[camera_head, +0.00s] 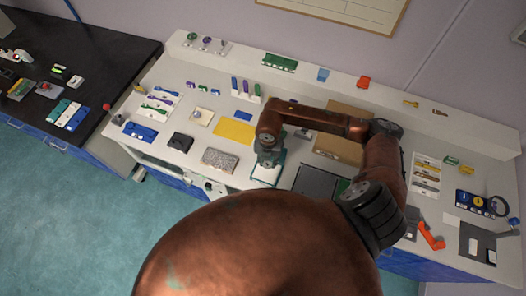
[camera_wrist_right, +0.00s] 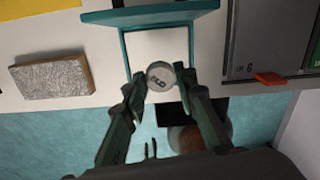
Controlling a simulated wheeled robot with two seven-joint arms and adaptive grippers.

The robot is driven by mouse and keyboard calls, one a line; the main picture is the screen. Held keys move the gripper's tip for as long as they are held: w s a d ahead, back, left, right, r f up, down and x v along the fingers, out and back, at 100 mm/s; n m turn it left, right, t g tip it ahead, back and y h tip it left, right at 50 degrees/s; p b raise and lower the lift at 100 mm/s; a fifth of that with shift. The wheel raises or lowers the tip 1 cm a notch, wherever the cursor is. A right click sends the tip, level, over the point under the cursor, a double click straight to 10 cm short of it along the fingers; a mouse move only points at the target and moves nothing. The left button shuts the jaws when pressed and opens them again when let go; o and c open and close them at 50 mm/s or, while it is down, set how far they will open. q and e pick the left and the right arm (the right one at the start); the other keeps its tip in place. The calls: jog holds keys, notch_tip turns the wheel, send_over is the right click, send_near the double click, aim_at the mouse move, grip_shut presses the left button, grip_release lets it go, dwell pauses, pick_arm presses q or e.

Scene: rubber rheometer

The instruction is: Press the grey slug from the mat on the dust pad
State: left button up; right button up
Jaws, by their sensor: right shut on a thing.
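My right gripper (camera_head: 268,161) is over a white pad with a teal frame (camera_wrist_right: 160,48), at the front middle of the bench in the head view. In the right wrist view its fingers (camera_wrist_right: 162,88) are shut on a small round grey slug (camera_wrist_right: 160,76) with dark marks on its top face. The slug is in front of the white pad; I cannot tell if it touches it. In the head view the slug is hidden by the gripper. My left gripper is not in view.
A speckled grey block (camera_head: 219,160) lies left of the pad; it also shows in the right wrist view (camera_wrist_right: 50,78). A dark panel (camera_head: 314,183) is to the right. A brown board (camera_head: 339,147) stands behind my arm.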

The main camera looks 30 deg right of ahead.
jog(key=shift+w+m, duration=0.15)
jog(key=shift+m, duration=0.25)
jog(key=shift+r, duration=0.1)
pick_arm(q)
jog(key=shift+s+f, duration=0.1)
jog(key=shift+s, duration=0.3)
pick_arm(e)
jog(key=b, duration=0.4)
send_over(267, 171)
notch_tip(267, 171, down, 5)
jog(key=shift+r, duration=0.1)
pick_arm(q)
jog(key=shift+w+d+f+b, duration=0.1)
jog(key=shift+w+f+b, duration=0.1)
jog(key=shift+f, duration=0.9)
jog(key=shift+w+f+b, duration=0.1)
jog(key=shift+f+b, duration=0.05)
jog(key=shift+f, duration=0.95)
pick_arm(e)
jog(key=shift+f, duration=0.65)
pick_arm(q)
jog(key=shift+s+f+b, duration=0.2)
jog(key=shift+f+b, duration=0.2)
pick_arm(e)
jog(key=shift+f, duration=0.6)
jog(key=shift+r+p, duration=2.4)
jog(key=shift+r, duration=1.2)
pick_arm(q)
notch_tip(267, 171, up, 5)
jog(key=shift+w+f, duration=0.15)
